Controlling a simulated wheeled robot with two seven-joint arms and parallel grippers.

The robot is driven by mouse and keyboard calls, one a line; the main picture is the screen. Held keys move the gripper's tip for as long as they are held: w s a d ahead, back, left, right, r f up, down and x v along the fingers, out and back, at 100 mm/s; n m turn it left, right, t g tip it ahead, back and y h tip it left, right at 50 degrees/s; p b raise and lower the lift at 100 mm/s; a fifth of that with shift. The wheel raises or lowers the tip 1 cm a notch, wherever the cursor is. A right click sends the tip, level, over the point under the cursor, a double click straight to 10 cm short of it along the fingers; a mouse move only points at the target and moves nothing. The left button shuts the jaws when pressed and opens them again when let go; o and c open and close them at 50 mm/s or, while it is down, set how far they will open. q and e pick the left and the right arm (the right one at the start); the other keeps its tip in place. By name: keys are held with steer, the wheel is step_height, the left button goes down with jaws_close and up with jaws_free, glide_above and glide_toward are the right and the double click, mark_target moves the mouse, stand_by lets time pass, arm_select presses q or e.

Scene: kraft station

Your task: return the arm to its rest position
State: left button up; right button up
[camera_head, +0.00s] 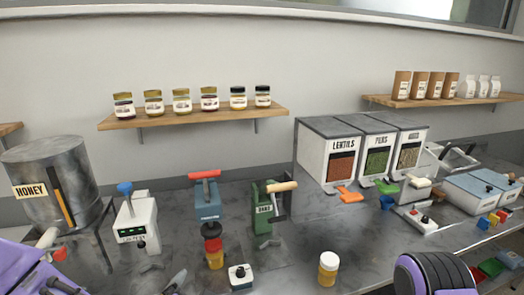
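Part of my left arm (20,268) shows in purple at the lower left corner, with dark parts beside it at the bottom edge. Its fingers cannot be made out clearly. Part of my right arm (432,275), a black and purple rounded link, shows at the bottom right. My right gripper is outside the view. I see nothing held by either arm.
A honey tank (45,180) stands at left. Several devices, including a green hand-cranked one (264,215), stand on the grey counter (320,225). A yellow jar (328,268) stands near the front. Lentils, peas and another dispenser (325,150) stand behind. A shelf (190,118) holds several jars.

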arm_select(q)
steer(key=s+a+f+m+g+b, duration=0.25)
steer(key=f+m, duration=0.25)
steer(key=f, duration=0.4)
steer(key=s+a+f+m+g+y+b, duration=0.15)
steer(key=s+f+m, duration=0.25)
steer(key=f, duration=0.4)
steer(key=s+a+f+m+g+h+b, duration=0.1)
steer(key=s+a+f+m+b, duration=0.3)
steer(key=f, duration=0.5)
steer(key=s+a+f+m+g+y+b, duration=0.1)
steer(key=s+a+f+m+g+b, duration=0.1)
steer(key=s+f, duration=0.5)
steer(key=s+a+f+m+g+y+b, duration=0.1)
steer(key=s+a+f+m+g+b, duration=0.1)
steer(key=s+a+f+m+b, duration=0.2)
steer(key=s+f, duration=0.3)
steer(key=f, duration=0.1)
steer(key=shift+s+a+f+g, duration=0.15)
steer(key=shift+s+a+g, duration=0.1)
steer(key=shift+s+g, duration=0.15)
steer(key=shift+w+y, duration=0.1)
steer(key=shift+y, duration=0.15)
